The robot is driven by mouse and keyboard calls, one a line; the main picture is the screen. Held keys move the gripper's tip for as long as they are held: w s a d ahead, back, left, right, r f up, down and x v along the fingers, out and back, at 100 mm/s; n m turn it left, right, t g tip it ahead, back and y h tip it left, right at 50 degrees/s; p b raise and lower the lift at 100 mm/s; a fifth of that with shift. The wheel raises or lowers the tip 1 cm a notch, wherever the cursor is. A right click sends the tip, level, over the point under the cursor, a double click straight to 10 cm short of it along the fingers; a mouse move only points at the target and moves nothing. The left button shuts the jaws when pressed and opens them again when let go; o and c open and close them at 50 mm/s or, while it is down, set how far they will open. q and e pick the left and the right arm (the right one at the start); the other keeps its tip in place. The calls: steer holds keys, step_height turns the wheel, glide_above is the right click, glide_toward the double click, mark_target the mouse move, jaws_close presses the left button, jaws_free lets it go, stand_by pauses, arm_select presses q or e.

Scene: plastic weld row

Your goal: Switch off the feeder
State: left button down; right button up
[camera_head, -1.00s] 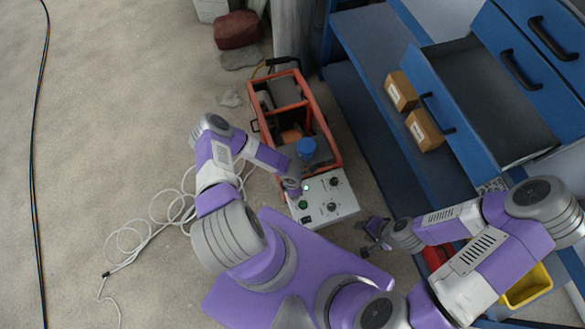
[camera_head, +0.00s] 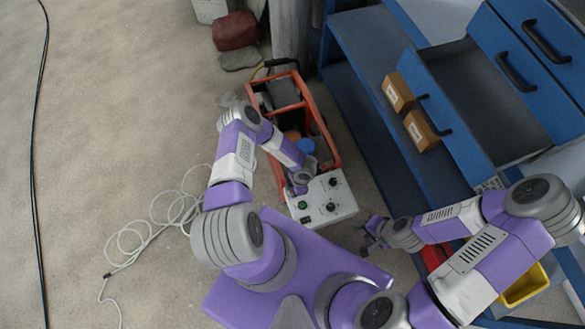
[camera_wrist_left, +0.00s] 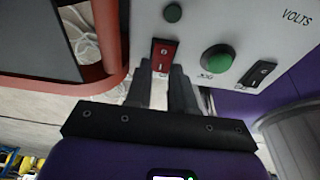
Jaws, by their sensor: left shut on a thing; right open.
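The feeder (camera_head: 335,160) is a red-orange framed machine with a pale control panel (camera_head: 348,205) at its near end. The panel has a red rocker switch (camera_wrist_left: 164,52), a green button (camera_wrist_left: 217,59), a black rocker switch (camera_wrist_left: 259,73) and a small dark green lamp (camera_wrist_left: 173,13) that looks unlit in the left wrist view. My left gripper (camera_head: 299,190) is at the panel's left side; in the left wrist view its fingers (camera_wrist_left: 161,75) are shut on the red switch, one on each side. My right gripper (camera_head: 372,234) is open and empty, right of the panel.
Blue shelving with an open drawer (camera_head: 485,100) stands at the right, with two cardboard boxes (camera_head: 398,92) on it. A yellow bin (camera_head: 525,286) is at lower right. A white cable (camera_head: 150,235) lies coiled on the floor at left; a dark cable (camera_head: 35,160) runs further left.

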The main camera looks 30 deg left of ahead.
stand_by(0.4)
arm_select(q)
steer(key=c, duration=1)
jaws_free()
steer(key=shift+o, duration=0.2)
steer(key=shift+w, duration=0.1)
steer(key=p+v, duration=0.2)
steer(key=v, duration=0.5)
steer(key=shift+d+r+p, duration=0.15)
steer(key=shift+r+p, duration=0.1)
steer(key=shift+p, duration=0.1)
